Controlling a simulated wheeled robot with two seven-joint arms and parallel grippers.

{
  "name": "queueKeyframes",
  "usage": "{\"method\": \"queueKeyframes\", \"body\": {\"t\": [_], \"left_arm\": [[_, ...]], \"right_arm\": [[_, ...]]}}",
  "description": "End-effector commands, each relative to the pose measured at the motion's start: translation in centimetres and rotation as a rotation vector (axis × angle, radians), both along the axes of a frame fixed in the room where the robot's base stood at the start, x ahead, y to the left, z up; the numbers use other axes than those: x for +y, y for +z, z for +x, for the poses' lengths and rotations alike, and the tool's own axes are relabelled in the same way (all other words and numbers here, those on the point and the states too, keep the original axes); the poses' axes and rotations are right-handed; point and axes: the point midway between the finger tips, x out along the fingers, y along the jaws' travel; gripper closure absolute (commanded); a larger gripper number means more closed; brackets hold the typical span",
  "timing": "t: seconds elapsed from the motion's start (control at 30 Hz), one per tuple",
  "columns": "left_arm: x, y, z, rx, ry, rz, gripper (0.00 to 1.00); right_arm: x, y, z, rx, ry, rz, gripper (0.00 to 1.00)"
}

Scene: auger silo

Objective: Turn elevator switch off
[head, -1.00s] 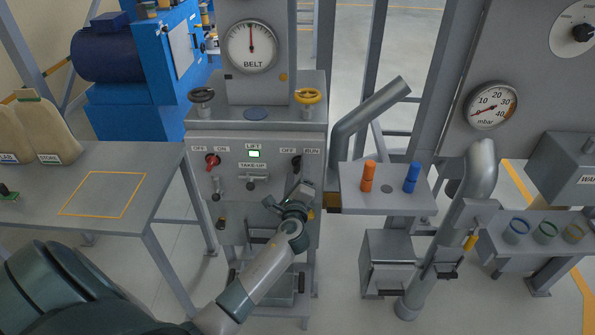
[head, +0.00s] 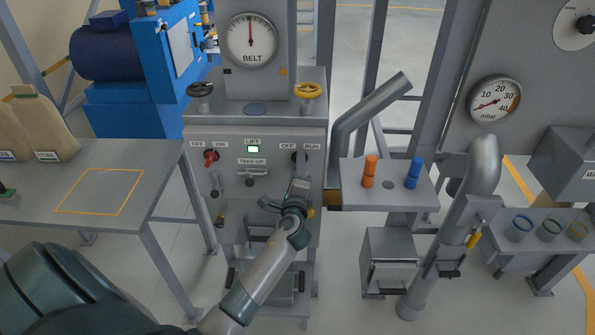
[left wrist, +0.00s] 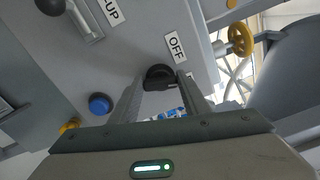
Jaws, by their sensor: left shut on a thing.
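The control panel (head: 228,172) carries a black rotary switch (head: 299,158) between the labels OFF and RUN. To its left is a red switch (head: 211,156) between OFF and ON. The green LIFT lamp (head: 253,149) between them is lit. My left gripper (head: 300,183) reaches up from below to the black switch. In the left wrist view the black switch (left wrist: 160,74) sits between the fingertips, beside the OFF label, and the gripper is shut on it. The fingers partly hide the switch, so its exact angle is unclear. My right gripper is not in view.
The TAKE-UP lever (head: 250,181) is left of my gripper. A yellow handwheel (head: 308,91) and a black handwheel (head: 200,90) stand above the panel. A shelf (head: 388,200) with orange and blue pegs juts out at the right. A table (head: 160,160) is on the left.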

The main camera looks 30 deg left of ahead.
Motion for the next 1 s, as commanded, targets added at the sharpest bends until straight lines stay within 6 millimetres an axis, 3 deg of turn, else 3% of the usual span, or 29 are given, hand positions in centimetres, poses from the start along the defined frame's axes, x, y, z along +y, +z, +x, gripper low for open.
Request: {"method": "queueKeyframes", "body": {"t": [0.5,1.0], "left_arm": [[0.0,-0.7,0.0,-0.250,0.001,-0.411,0.80],[-0.1,-0.7,0.0,-0.411,0.002,-0.677,0.80]], "right_arm": [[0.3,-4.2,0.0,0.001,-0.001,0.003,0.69],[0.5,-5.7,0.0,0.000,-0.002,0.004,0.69]]}}
